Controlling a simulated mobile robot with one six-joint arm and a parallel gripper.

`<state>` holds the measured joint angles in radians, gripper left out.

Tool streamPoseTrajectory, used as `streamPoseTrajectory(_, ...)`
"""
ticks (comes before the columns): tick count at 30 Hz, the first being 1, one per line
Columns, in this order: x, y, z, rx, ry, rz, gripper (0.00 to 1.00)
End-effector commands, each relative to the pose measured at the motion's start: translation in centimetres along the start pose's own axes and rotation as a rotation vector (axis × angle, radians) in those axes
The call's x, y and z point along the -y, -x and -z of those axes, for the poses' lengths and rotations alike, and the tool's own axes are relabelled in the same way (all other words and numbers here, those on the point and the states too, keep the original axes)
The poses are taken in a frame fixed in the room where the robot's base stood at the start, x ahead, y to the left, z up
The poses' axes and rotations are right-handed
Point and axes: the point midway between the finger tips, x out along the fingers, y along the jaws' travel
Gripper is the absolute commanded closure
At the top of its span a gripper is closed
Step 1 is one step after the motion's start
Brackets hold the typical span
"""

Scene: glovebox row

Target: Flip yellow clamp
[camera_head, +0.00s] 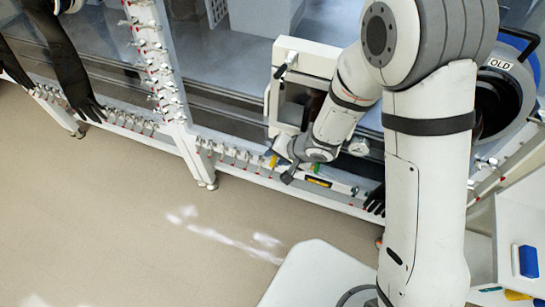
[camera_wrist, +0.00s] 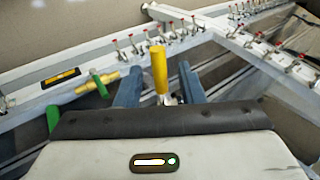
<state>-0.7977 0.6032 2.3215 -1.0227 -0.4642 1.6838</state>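The yellow clamp (camera_wrist: 159,70) stands out as an upright yellow handle on a small metal base in the wrist view. My gripper (camera_wrist: 158,76) has its two blue-grey fingers apart, one on each side of the yellow handle, with visible gaps. The base of the clamp is partly hidden by the dark front edge of my gripper. In the head view my gripper (camera_head: 287,170) is at the glovebox's lower rail, and a small yellow bit of the clamp (camera_head: 273,161) shows beside it.
Several red-tipped metal clamps (camera_wrist: 262,47) line the white frame. A green-handled brass valve (camera_wrist: 100,84) sits left of my fingers, near a yellow-black label (camera_wrist: 60,77). Black gloves (camera_head: 75,75) hang at the left. A white surface (camera_head: 315,275) stands in front; the floor (camera_head: 120,210) at left is clear.

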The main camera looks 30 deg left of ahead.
Motion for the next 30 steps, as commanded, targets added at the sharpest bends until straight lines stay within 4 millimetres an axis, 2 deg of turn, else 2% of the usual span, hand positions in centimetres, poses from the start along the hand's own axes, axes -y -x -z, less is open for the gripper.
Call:
streamPoseTrajectory(3, 0.0, 2.1, 0.1, -0.003, 0.000, 0.001, 0.65)
streamPoseTrajectory(10, 0.0, 4.2, 0.1, -0.001, -0.001, 0.001, 0.65)
streamPoseTrajectory(30, 0.1, 4.4, 0.0, 0.000, 0.001, 0.001, 0.65)
